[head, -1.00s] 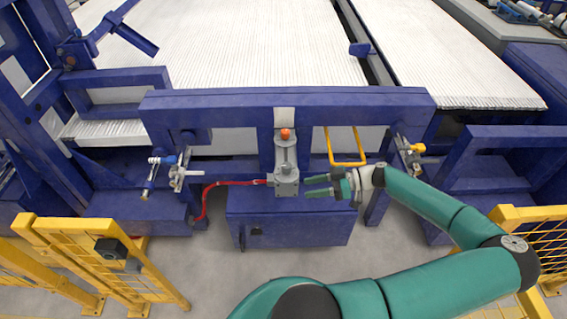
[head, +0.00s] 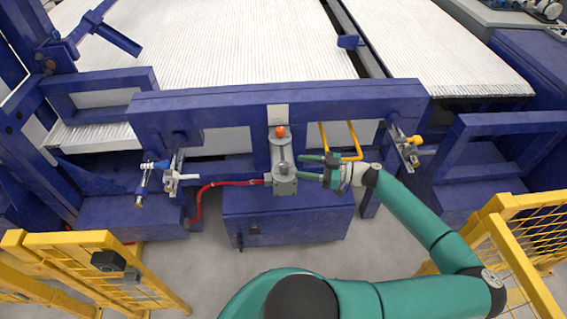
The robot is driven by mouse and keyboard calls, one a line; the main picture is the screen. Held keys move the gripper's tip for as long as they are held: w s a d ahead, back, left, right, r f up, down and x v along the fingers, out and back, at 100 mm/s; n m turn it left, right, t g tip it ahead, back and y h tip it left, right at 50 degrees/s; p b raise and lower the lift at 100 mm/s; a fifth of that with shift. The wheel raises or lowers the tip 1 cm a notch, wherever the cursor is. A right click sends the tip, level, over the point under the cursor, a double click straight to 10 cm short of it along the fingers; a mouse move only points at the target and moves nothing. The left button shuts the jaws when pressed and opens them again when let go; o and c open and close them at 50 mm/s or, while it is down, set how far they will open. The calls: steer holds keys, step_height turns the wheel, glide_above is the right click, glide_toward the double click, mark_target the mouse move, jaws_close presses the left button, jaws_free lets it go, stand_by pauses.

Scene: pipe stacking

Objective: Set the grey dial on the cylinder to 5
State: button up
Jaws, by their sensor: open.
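The grey cylinder unit (head: 284,184) is mounted on the blue frame in the middle of the head view, with an orange-red knob (head: 280,132) at its top. A round grey dial (head: 284,168) appears on the body below the knob; its markings and setting are too small to read. My gripper (head: 305,167) is open and comes in from the right. Its green fingers point left, one above the other, with the tips close to the right side of the cylinder. I cannot tell whether they touch it.
A red hose (head: 215,186) leaves the cylinder to the left. A yellow handle (head: 352,150) sits just behind my gripper. Small valves (head: 178,177) sit on the left, another (head: 408,146) on the right. Yellow fences (head: 85,262) stand at both front sides.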

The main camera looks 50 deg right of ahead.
mark_target(284, 164)
steer(key=x, duration=0.6)
steer(key=shift+w+a, duration=0.2)
steer(key=shift+w, duration=0.15)
steer(key=c, duration=1)
steer(key=shift+o, duration=0.2)
